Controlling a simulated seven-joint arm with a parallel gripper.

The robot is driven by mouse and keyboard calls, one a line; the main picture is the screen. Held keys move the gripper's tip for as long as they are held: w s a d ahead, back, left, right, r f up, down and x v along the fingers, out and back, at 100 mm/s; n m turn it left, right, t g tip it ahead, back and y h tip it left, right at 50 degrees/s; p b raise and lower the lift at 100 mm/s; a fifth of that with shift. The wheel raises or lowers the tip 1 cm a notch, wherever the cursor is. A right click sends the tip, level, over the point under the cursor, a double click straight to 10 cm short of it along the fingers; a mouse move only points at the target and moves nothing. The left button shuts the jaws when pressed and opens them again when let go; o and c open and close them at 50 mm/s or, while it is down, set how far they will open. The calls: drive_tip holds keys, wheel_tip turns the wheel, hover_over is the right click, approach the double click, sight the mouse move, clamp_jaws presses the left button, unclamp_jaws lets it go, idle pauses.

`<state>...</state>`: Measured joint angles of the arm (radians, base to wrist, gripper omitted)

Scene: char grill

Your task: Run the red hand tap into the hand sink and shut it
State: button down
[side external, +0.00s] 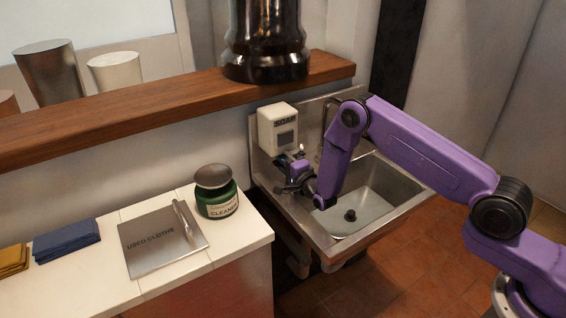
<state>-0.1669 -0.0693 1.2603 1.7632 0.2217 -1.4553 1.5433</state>
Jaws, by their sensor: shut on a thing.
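The hand sink (400,186) is a steel basin on the wall, with a dark drain piece in its pale bottom. A thin curved spout (324,128) rises at its back, partly behind my arm. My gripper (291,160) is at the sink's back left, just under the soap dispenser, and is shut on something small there. Its place fits the red hand tap, but my gripper hides it and I see no clear red. I cannot tell whether water runs from the spout.
A white soap dispenser (278,128) hangs close above my gripper. On the counter (250,233) left of the sink stand a green cleaner tub (217,201) and a steel used-cloths plate (150,252). Folded blue (66,241) and yellow cloths lie further left. A wooden shelf (150,115) runs above.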

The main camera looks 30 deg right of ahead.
drive_tip(key=shift+w+h, duration=0.1)
drive_tip(key=shift+h, duration=0.3)
drive_tip(key=c, duration=1.1)
unclamp_jaws()
drive_tip(key=s, duration=1.7)
drive_tip(key=shift+s+a, duration=0.1)
drive_tip(key=shift+s, duration=0.1)
drive_tip(key=shift+w, duration=0.1)
